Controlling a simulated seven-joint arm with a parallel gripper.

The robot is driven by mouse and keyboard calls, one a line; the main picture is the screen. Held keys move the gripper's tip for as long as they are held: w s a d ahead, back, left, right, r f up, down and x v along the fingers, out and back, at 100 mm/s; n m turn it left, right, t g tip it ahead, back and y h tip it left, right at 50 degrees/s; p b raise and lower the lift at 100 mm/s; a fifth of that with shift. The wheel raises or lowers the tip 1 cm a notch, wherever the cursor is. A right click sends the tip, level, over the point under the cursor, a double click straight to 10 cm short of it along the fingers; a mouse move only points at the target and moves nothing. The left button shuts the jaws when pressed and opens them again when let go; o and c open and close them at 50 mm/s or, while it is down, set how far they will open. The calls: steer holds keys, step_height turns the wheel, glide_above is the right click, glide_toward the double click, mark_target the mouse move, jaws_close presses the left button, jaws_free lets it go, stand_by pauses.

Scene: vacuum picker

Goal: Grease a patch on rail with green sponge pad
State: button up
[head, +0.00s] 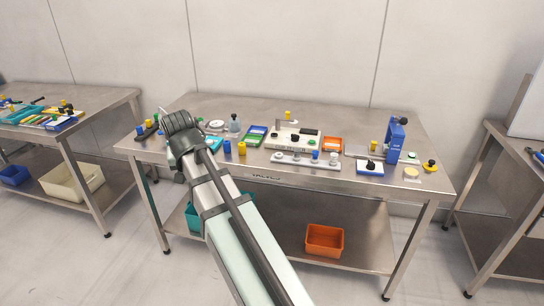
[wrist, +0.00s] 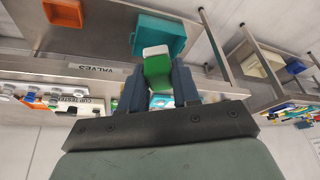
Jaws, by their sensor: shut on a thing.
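My gripper (wrist: 158,82) is shut on a green sponge pad (wrist: 157,66) with a white end, seen between the dark jaws in the wrist view. In the head view my arm reaches over the left part of the steel table (head: 270,108), and its wrist hides the jaws and the pad. A dark bar (head: 147,132) with small knobs lies at the table's left end, partly beside my wrist. A pale bar (head: 300,160) with several knobs lies near the front edge. I cannot tell which of these is the rail. No contact between the pad and a bar is visible.
A white device (head: 294,138), an orange tray (head: 332,144) and a blue press (head: 395,140) stand on the table. Blue (head: 227,147) and yellow (head: 242,149) cylinders stand close to my wrist. An orange bin (head: 324,240) is on the lower shelf. The table's back strip is mostly clear.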

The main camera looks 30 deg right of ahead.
steer(key=shift+d, duration=0.1)
stand_by(0.5)
steer(key=s+d+f+m+h, duration=0.1)
steer(key=s+d+m, duration=0.15)
steer(key=d, duration=1.35)
steer(key=m+g+h, duration=0.2)
steer(key=m+g, duration=0.3)
steer(key=m, duration=0.9)
glide_above(415, 171)
steer(key=a, duration=0.1)
step_height(415, 171, down, 5)
steer(key=shift+w+a+r+m+g, duration=0.2)
steer(key=shift+w+m+g, duration=0.15)
steer(key=shift+m, duration=0.4)
steer(key=shift+f, duration=0.15)
steer(key=shift+f, duration=2.85)
steer(key=shift+f, duration=0.5)
